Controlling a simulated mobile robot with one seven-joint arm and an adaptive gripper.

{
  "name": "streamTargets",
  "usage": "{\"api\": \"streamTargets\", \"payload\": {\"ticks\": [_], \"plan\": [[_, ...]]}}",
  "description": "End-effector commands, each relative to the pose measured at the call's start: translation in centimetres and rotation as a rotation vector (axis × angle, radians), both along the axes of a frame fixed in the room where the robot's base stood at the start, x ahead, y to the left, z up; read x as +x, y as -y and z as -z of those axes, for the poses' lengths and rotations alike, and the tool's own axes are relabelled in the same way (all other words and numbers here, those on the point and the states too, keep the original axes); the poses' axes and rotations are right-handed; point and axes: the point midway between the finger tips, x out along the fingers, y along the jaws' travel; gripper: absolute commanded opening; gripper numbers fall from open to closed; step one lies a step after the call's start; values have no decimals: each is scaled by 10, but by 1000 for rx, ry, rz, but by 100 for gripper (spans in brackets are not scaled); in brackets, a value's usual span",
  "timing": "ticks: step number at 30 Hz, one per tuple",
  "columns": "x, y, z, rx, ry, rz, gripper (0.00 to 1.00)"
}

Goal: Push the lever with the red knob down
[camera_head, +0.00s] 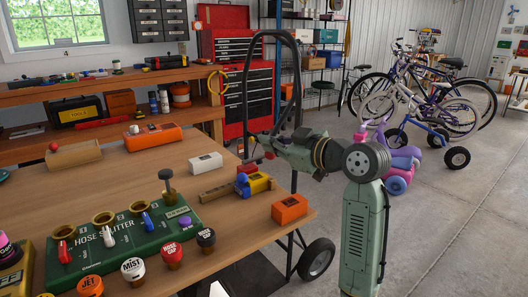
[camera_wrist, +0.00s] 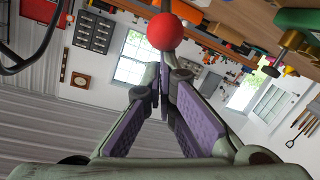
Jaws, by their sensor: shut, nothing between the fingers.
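The red knob (camera_wrist: 165,31) is a smooth red ball, large in the wrist view just above and past my fingertips. My gripper (camera_wrist: 160,78) has its purple-padded fingers together at the tips, with nothing between them. In the head view my gripper (camera_head: 252,158) reaches over the right part of the workbench. A red shape (camera_head: 247,168) close to its tips there is probably the same knob, partly hidden. The lever's stem and base are hard to make out. I cannot tell whether the fingers touch the knob.
The workbench (camera_head: 150,205) holds a green hose splitter (camera_head: 125,238), a white box (camera_head: 205,162), an orange box (camera_head: 289,208) and a yellow-and-blue unit (camera_head: 258,184). A black hand-truck frame (camera_head: 297,90) rises behind my arm. Bicycles (camera_head: 430,95) stand at right; nearby floor is open.

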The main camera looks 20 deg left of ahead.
Motion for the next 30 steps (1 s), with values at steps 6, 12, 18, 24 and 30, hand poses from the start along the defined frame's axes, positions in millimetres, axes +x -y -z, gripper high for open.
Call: {"api": "streamTargets", "payload": {"ticks": [6,12,18,24,30], "plan": [[-12,13,37,151,116,-1,0],[-17,21,51,255,198,-2,0],[-20,25,58,261,207,-1,0],[-21,26,61,259,205,-1,0],[-22,26,61,259,204,-2,0]]}}
